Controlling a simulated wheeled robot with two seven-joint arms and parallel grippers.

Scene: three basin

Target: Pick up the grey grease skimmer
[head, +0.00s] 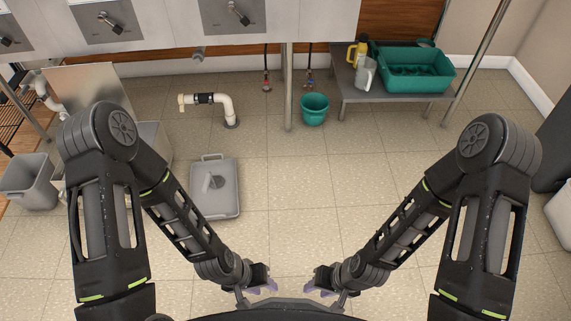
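A grey, flat, rounded-rectangular unit (228,205) lies on the tiled floor left of centre. It has a bar at its far edge and a lighter grey raised part on top. I cannot tell whether this unit or the part on it is the grease skimmer. My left gripper (264,288) hangs low at the bottom centre, to the right of the unit and nearer to me. My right gripper (322,290) is beside it, a little further right. Both are apart from the unit; their finger openings are too small and dark to judge.
A grey bin (30,182) stands at the far left. A white pipe (226,103) rises from the floor near a teal bucket (315,108). A low metal table (352,94) at the back holds a teal basin (418,84) and jugs. The middle floor is clear.

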